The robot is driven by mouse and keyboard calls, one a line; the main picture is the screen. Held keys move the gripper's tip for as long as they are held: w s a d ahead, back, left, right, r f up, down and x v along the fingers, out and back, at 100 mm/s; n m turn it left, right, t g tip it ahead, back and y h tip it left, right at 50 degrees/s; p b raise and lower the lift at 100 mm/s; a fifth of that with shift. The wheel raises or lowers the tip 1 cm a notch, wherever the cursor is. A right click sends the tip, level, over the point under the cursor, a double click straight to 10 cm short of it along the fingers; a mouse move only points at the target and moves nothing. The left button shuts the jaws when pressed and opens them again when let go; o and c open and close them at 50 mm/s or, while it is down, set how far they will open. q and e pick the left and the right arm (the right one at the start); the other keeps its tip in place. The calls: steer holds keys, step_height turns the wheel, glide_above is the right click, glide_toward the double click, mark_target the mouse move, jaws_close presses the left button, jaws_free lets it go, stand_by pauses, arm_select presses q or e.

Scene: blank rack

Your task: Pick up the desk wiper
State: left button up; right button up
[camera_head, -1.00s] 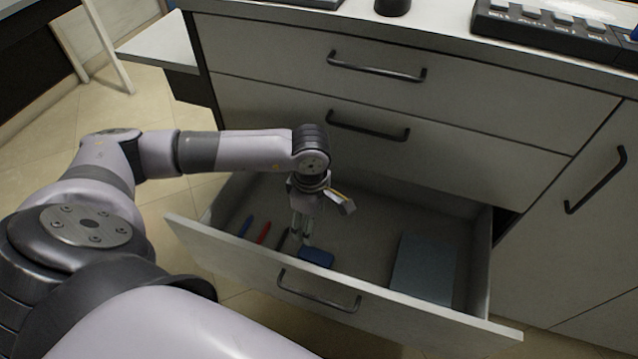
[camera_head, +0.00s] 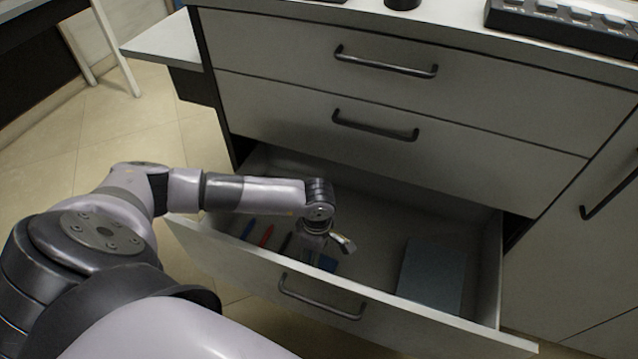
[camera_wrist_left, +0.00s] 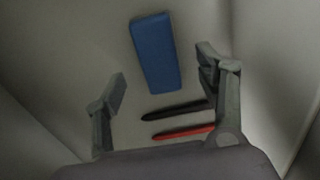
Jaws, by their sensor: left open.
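The desk wiper appears to be the blue block (camera_head: 327,263) lying in the open bottom drawer (camera_head: 380,225) near its front panel. In the left wrist view the blue block (camera_wrist_left: 157,55) lies just beyond and between my fingertips, slightly tilted. My left gripper (camera_wrist_left: 163,78) is open and empty, with one finger on each side and the block not held. In the head view my left gripper (camera_head: 312,254) reaches down into the drawer at the block and partly hides it. My right gripper is not in view.
A red pen (camera_head: 267,236), a black pen (camera_head: 286,242) and a blue pen (camera_head: 248,229) lie left of the gripper in the drawer. A flat grey-blue item (camera_head: 432,275) lies at the drawer's right. The drawer front (camera_head: 230,255) and closed drawers above (camera_head: 380,95) bound the space.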

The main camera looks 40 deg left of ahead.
mark_target(329, 265)
arm_select(q)
step_height(329, 265, down, 5)
steer(key=shift+w+d+r+b, duration=0.1)
steer(key=shift+d+r+b, duration=0.1)
steer(key=shift+b, duration=0.2)
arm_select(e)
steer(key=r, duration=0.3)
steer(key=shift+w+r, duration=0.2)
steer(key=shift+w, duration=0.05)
arm_select(q)
steer(key=c, duration=1.2)
